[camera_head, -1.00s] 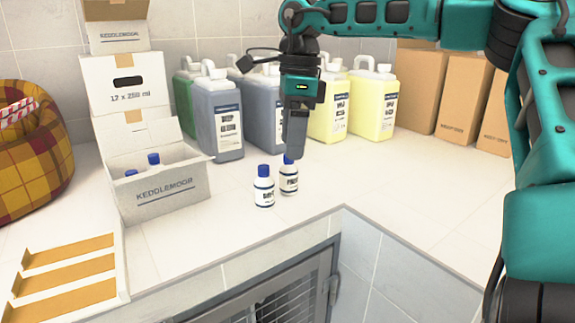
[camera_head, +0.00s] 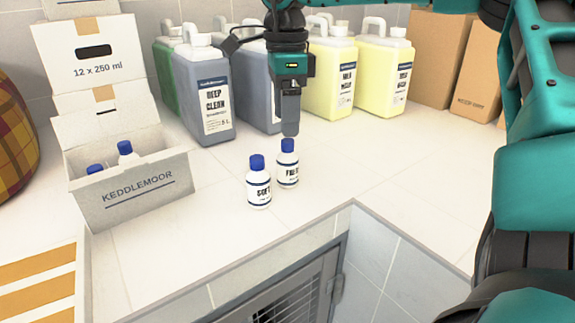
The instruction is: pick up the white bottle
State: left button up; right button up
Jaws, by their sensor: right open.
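Two small white bottles with blue caps stand upright on the white counter. The nearer white bottle (camera_head: 258,186) is left of the farther white bottle (camera_head: 288,167). I cannot tell which of the two the task means. My right gripper (camera_head: 290,128) points down just above the farther bottle's cap, apart from it as far as I can see. It is open and holds nothing; its fingers overlap in this view. My left gripper is not in view.
A carton (camera_head: 136,196) holding blue-capped bottles stands on the left. Grey jugs (camera_head: 203,97) and yellow jugs (camera_head: 384,77) line the wall behind the gripper. Brown boxes (camera_head: 437,50) stand at the back right. The counter edge and a metal grille door (camera_head: 295,300) lie in front.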

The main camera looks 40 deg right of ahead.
aim_at(288, 140)
notch_tip(288, 140, down, 8)
jog(key=shift+d+f, duration=0.1)
jog(key=shift+d, duration=0.05)
dwell(0.3)
jog(key=c, duration=1.2)
